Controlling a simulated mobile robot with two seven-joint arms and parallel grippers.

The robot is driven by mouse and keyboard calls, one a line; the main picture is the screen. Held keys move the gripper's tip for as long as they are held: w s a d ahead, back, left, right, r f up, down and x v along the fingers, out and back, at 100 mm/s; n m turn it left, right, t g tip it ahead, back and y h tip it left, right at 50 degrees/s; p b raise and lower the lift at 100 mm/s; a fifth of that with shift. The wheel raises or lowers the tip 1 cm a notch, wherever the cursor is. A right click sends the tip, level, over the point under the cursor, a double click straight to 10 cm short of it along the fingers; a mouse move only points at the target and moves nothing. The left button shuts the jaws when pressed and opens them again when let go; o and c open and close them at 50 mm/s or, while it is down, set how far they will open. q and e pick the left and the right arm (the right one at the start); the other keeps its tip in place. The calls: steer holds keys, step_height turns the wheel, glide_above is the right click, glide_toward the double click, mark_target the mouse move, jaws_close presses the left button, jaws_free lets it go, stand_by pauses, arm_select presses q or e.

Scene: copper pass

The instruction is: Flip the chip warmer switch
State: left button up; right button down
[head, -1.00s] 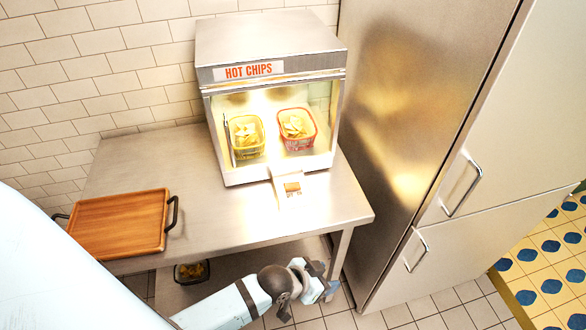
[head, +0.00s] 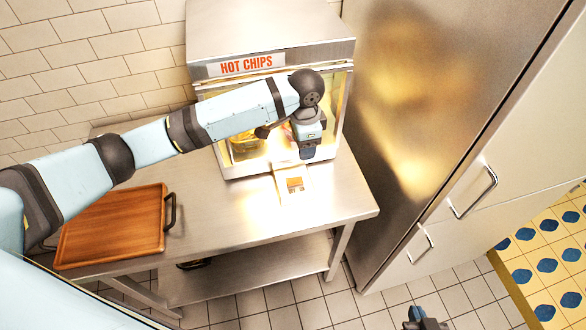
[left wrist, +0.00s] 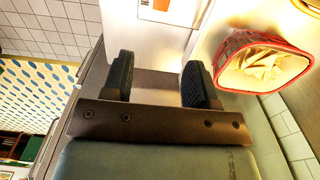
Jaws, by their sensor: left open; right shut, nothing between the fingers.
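The chip warmer (head: 268,36) is a steel and glass cabinet with a "HOT CHIPS" sign, lit inside, on the steel table. Its switch (head: 295,184), a small orange-brown piece on a pale panel, sits at its front base. The switch panel also shows at the top of the left wrist view (left wrist: 160,5). My left gripper (head: 308,153) is open and empty, pointing down in front of the warmer's glass, above and slightly behind the switch. Its two dark fingers show apart in the left wrist view (left wrist: 160,82). My right gripper (head: 427,320) is shut and empty, low at the bottom edge.
A wooden tray (head: 115,225) lies on the table's left. A steel fridge (head: 420,110) stands close on the right. The table front (head: 235,225) is clear.

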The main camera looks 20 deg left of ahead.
mark_target(302, 179)
arm_select(q)
step_height(302, 179, down, 12)
steer(key=shift+f+p, duration=0.1)
steer(key=shift+p, duration=0.9)
steer(key=shift+f, duration=0.65)
